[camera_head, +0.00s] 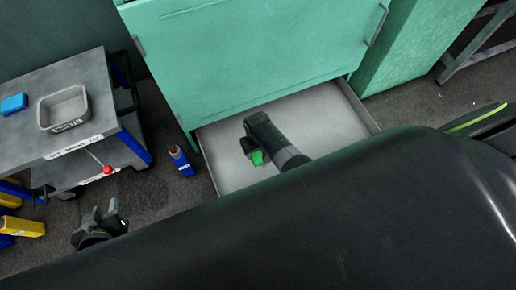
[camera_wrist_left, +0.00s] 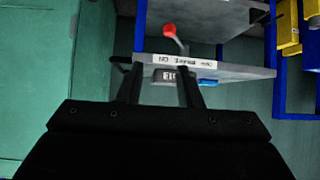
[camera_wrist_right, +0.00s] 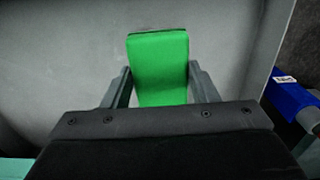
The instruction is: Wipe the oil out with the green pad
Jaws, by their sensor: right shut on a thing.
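The green pad (camera_head: 257,158) is held in my right gripper (camera_head: 251,146), low over or on the grey tray (camera_head: 335,118) under the press. In the right wrist view the pad (camera_wrist_right: 159,62) sits between the two fingers, with the tray floor (camera_wrist_right: 60,60) behind it. I cannot tell whether it touches the tray. No oil clearly shows on the visible tray floor; my right arm hides part of it. My left gripper (camera_head: 106,216) is empty, its fingers apart, near the floor at lower left; in the left wrist view it points toward the cart.
The green press (camera_head: 250,50) stands over the tray. A cart (camera_head: 75,75) at left bears a grey bin (camera_head: 64,108) and a blue block (camera_head: 14,103). A blue bottle (camera_head: 181,161) stands on the floor left of the tray. A red knob (camera_head: 107,170) juts from the cart.

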